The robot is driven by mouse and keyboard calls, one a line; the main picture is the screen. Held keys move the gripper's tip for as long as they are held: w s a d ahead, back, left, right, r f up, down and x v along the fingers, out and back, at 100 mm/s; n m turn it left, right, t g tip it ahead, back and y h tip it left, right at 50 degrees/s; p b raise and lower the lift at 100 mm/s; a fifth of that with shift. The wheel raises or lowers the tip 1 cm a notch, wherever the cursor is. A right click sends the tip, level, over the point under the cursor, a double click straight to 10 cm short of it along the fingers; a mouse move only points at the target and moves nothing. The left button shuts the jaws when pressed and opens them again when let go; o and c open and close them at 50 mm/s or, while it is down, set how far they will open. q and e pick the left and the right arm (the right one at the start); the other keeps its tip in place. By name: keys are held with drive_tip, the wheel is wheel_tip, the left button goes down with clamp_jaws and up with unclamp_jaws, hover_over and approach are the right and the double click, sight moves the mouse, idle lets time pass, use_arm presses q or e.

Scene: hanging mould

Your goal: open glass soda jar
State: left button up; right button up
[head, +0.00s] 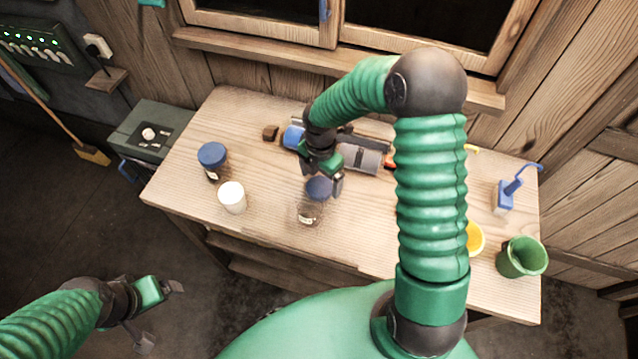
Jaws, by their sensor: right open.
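A glass jar (309,211) with a blue lid and a small pale label stands upright near the table's front middle. A second, similar glass jar (213,162) with a blue lid stands further left. I cannot read either label, so I cannot tell which holds soda. My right gripper (322,181) is open at the lid of the middle jar, its fingers by the lid's sides. I cannot tell whether they touch it. The lid sits on the jar. My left gripper (161,314) is open and empty, low at the left, away from the table.
The wooden table (265,187) also holds a white container (232,197), a grey cylinder (360,158), a small brown block (270,132), a blue tool (506,194), a yellow cup (475,238) and a green cup (522,257). My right arm hides part of the table's right half.

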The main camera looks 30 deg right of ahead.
sight(321, 188)
wheel_tip(321, 188, up, 9)
drive_tip(key=s+a+m+t, duration=0.1)
drive_tip(key=s+a+m, duration=0.2)
drive_tip(key=s+m, duration=0.3)
drive_tip(key=s+a+m+t, duration=0.1)
drive_tip(key=s+a+m, duration=0.3)
drive_tip(key=m, duration=1.1)
drive_tip(key=shift+s+a+m+t, duration=0.3)
drive_tip(key=shift+s+t, duration=0.1)
drive_tip(key=shift+s, duration=0.5)
drive_tip(key=shift+d+f, duration=0.1)
